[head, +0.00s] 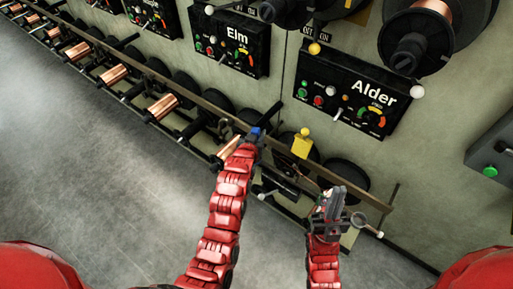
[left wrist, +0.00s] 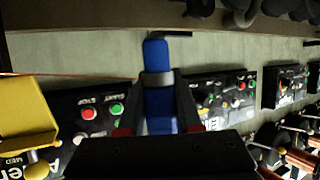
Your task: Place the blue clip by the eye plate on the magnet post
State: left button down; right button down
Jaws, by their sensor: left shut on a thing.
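The blue clip (head: 256,132) is at the tip of my left gripper (head: 252,141), in front of the wall below the Alder panel. In the left wrist view my left gripper (left wrist: 157,112) is shut on the blue clip (left wrist: 156,58), which points up out of the jaws. A yellow plate (head: 301,146) with a yellow ball above it is just right of the clip, apart from it. I cannot tell which part is the eye plate or the magnet post. My right gripper (head: 335,203) is lower right; its jaws are unclear.
The Alder panel (head: 345,95) and Elm panel (head: 225,42) are on the wall above. A rack with copper spools (head: 162,107) and dark spools runs along the wall's foot. A grey box with a green button (head: 490,171) is at the right. The floor at left is clear.

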pick_arm(q)
jog(key=shift+f+p, duration=0.4)
jog(key=shift+f, duration=2.8)
jog(key=shift+f, duration=0.1)
jog(key=shift+f, duration=0.15)
jog(key=c, duration=0.6)
grip_release()
